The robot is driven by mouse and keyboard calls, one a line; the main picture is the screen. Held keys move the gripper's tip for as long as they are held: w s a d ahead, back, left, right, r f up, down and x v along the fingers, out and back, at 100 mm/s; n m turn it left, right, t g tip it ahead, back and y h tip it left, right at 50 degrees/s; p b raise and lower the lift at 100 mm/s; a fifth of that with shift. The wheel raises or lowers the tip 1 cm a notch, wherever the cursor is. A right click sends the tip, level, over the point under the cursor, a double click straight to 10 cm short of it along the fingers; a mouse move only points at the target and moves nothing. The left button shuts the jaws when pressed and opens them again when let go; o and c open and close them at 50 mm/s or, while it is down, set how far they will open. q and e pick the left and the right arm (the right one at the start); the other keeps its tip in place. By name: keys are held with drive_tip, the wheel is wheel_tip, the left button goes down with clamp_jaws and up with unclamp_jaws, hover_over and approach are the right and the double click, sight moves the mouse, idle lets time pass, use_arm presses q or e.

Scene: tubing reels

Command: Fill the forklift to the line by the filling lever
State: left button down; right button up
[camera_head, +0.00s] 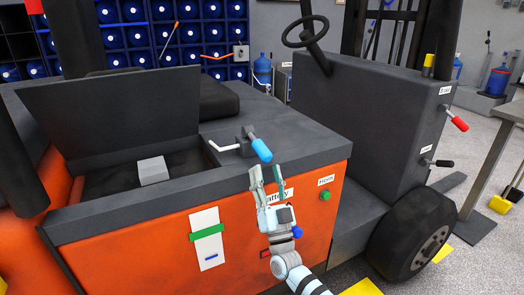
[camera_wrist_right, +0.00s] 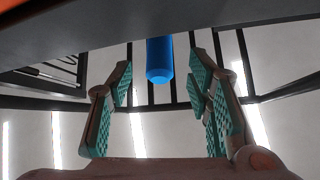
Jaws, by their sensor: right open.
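The orange and dark grey forklift (camera_head: 110,243) fills the middle of the head view. A lever with a blue handle (camera_head: 261,150) stands on its grey top, tilted toward me; the handle also shows in the right wrist view (camera_wrist_right: 160,60). A white spout (camera_head: 222,148) bends from the lever's dark base. A white gauge panel (camera_head: 207,240) on the orange side has a green band and a small blue mark. My right gripper (camera_head: 265,172) is open and empty, just below the blue handle. In the wrist view the handle lies beyond and between the fingers, apparently untouched. My left gripper is not in view.
A raised dark lid (camera_head: 104,113) stands behind an open compartment holding a grey block (camera_head: 152,170). A green button (camera_head: 325,196), a red-handled lever (camera_head: 455,119) and a black-handled lever (camera_head: 440,163) are to the right. A steering wheel (camera_head: 304,31) rises behind.

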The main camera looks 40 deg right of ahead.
sight(262, 152)
drive_tip(key=x, duration=0.6)
drive_tip(key=shift+w+d+r, duration=0.1)
drive_tip(key=shift+w+r, duration=0.15)
drive_tip(key=shift+w, duration=0.05)
drive_tip(key=shift+c, duration=0.3)
clamp_jaws()
